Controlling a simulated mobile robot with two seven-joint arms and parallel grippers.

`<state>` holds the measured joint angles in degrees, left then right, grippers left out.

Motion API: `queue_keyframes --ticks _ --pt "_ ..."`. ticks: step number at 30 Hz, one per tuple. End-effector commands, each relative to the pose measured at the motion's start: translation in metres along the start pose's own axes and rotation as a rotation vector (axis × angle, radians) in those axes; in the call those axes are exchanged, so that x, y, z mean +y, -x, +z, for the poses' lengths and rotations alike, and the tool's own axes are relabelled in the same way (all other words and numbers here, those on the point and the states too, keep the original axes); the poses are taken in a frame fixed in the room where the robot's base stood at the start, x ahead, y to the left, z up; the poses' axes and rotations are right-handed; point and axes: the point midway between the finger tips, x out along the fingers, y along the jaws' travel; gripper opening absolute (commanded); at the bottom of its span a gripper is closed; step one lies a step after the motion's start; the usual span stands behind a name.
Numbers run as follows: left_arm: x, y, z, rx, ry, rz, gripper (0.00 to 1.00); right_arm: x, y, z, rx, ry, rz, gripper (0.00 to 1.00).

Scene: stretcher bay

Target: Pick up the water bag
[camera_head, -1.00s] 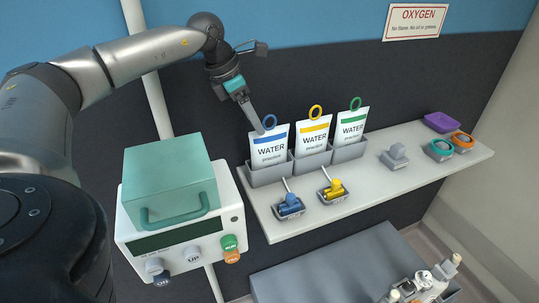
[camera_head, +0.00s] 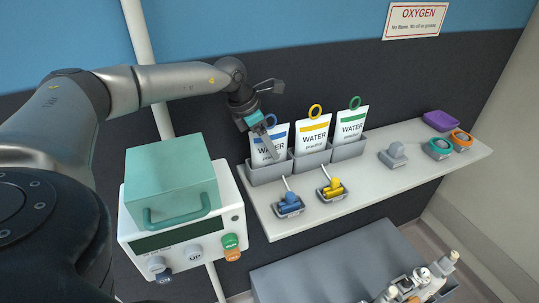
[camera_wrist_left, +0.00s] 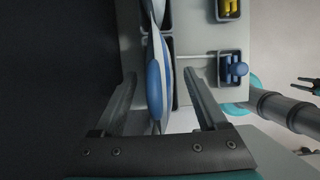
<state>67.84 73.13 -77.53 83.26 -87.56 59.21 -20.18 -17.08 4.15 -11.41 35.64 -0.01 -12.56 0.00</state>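The water bag with the blue band and blue ring (camera_head: 258,150) stands upright in the leftmost grey holder (camera_head: 270,174) on the shelf. My left gripper (camera_head: 270,140) is at this bag, its finger overlapping the bag's right part in the head view. In the left wrist view my left gripper (camera_wrist_left: 160,100) is open, with the bag (camera_wrist_left: 154,88) seen edge-on between the two fingers and a gap on each side. Beside it stand a yellow-banded water bag (camera_head: 312,133) and a green-banded one (camera_head: 350,125).
The shelf (camera_head: 375,180) holds a blue valve (camera_head: 289,203) and a yellow valve (camera_head: 333,188) before the bags. A teal box (camera_head: 168,178) sits on a white machine (camera_head: 190,243) left of the shelf. A grey block (camera_head: 330,255) lies below. A dark wall stands behind.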

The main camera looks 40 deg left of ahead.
Motion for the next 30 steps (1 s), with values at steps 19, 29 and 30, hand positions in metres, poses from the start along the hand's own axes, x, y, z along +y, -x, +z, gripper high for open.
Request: queue_keyframes --ticks 19,29,30 --pt "0.0001 0.0008 0.0 0.0 0.0 0.0 0.03 0.0051 0.0001 0.0038 -0.007 0.005 0.006 0.5" --pt "0.0001 0.0009 0.0001 0.0 0.0 0.0 0.0 0.005 0.0002 0.0044 -0.008 0.005 0.006 0.5" --pt "0.0004 0.0015 0.0009 -0.003 0.001 0.001 0.0 0.005 0.0002 0.0045 -0.008 0.005 0.006 0.5"
